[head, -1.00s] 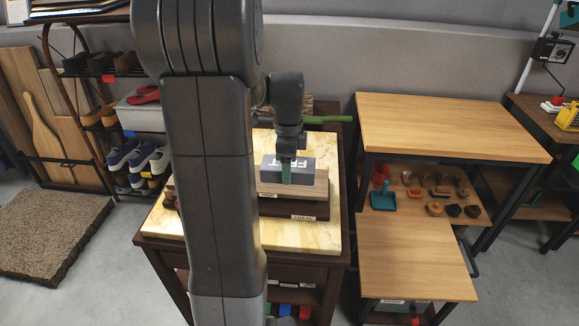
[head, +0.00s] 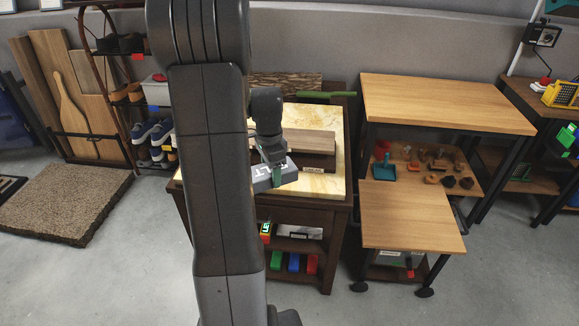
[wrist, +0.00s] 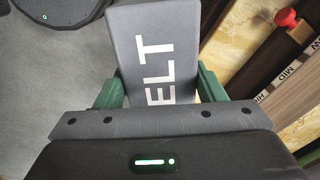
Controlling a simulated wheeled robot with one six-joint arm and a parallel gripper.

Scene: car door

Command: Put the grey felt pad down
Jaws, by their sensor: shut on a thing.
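The grey felt pad (head: 270,181) is a dark grey block with large white letters on its face. My gripper (head: 277,176) has green fingers and is shut on the pad, which shows near the front edge of the pale, marbled tabletop (head: 333,182). In the wrist view the pad (wrist: 158,50) sits between the two green fingers of my gripper (wrist: 160,92), with the letters "ELT" showing. The pad looks held up, apart from the wooden blocks; its exact height I cannot tell. My arm hides part of the pad and the table's left side.
A labelled wooden block (head: 312,142) lies on the tabletop behind the pad. A green-handled tool (head: 335,95) lies at the table's back. To the right stand a bare wooden table (head: 440,100) and a lower wooden top (head: 412,215). A shoe rack (head: 125,85) stands at left.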

